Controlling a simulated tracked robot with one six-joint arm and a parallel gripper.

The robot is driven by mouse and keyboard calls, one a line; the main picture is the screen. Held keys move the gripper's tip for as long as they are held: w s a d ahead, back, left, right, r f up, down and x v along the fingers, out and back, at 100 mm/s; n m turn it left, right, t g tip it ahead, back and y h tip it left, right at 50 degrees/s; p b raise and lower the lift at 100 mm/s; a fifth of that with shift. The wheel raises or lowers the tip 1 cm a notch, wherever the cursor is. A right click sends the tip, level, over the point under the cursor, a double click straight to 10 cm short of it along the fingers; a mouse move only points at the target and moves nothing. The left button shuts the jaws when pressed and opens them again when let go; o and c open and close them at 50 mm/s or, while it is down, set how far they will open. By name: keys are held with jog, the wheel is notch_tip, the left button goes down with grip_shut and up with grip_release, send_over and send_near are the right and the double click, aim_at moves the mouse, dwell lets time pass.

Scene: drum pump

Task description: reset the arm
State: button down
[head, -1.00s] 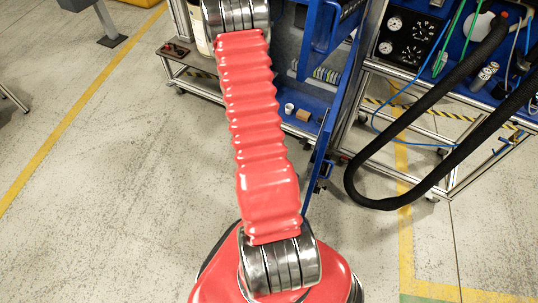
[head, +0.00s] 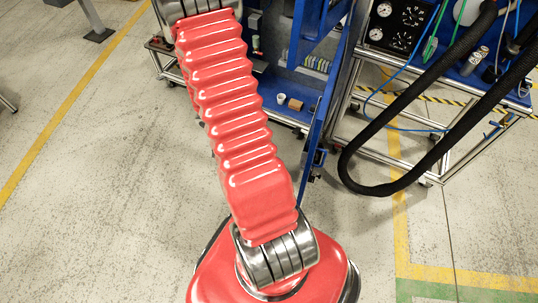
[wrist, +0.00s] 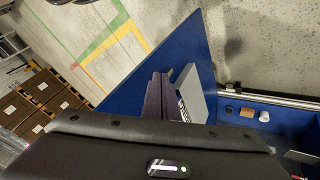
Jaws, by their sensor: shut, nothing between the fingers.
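My gripper (wrist: 160,88) shows in the wrist view as dark fingers, close together and empty, rising past the dark wrist housing. They appear in front of a blue panel (wrist: 118,88); I cannot tell the gap to it. A grey block-like part with lettering (wrist: 190,92) shows just right of the fingers. In the head view my red-sleeved arm reaches up from its base, leaning left, and its far end and the gripper are out of frame.
A blue workbench holds a small white cup (head: 281,98) and a brown cylinder (head: 295,104). A gauge panel (head: 399,25) stands at upper right. A thick black hose (head: 350,165) loops down beside the cart. The floor at left is largely open.

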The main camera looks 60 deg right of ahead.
dwell(0.7)
jog(key=w+a+r+n+t+y, duration=0.1)
jog(key=w+a+r+n+t, duration=0.2)
jog(key=a+r+n, duration=0.4)
jog(key=w+a+r+n+t+y, duration=0.1)
jog(key=w+a+r+n+t, duration=0.3)
jog(key=a+r+n, duration=0.3)
jog(key=w+a+r+n+t+y, duration=0.1)
jog(key=w+a+r+n+t, duration=0.2)
jog(key=a+r, duration=1.2)
notch_tip(320, 180, up, 5)
jog(key=n+t, duration=0.2)
jog(key=n, duration=0.2)
jog(key=shift+w+a+f+n, duration=0.2)
jog(key=shift+a+n, duration=0.1)
jog(key=shift+n, duration=0.1)
jog(key=shift+s, duration=0.15)
